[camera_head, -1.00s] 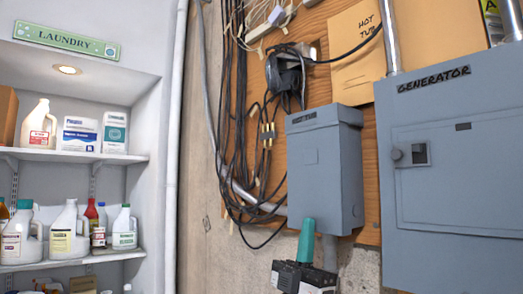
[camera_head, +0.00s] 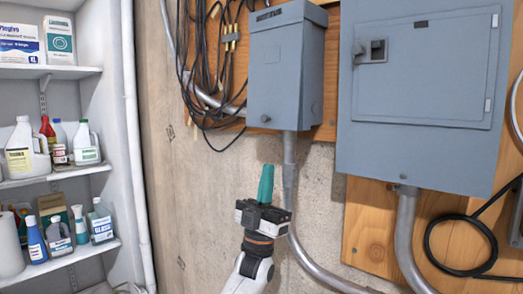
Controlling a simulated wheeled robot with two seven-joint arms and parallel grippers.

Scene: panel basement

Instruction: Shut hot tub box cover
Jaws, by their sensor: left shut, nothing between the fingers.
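The hot tub box (camera_head: 285,85) is a small grey metal box on the wall, in the upper middle of the head view. Its front cover looks down and flush with the box, with no visible gap. The box's top edge is near the frame's top, and its label is hard to read. My left gripper (camera_head: 265,182) has teal fingers pressed together, pointing up, with nothing held. It is below the box and a little left of its conduit, apart from the box. My right gripper is not in view.
A large grey generator panel (camera_head: 425,140) is right of the box. A conduit (camera_head: 290,185) runs down from the box beside my gripper. Black cables (camera_head: 205,80) hang left of it. Shelves with bottles (camera_head: 65,170) stand at the left. Bare concrete surrounds the gripper.

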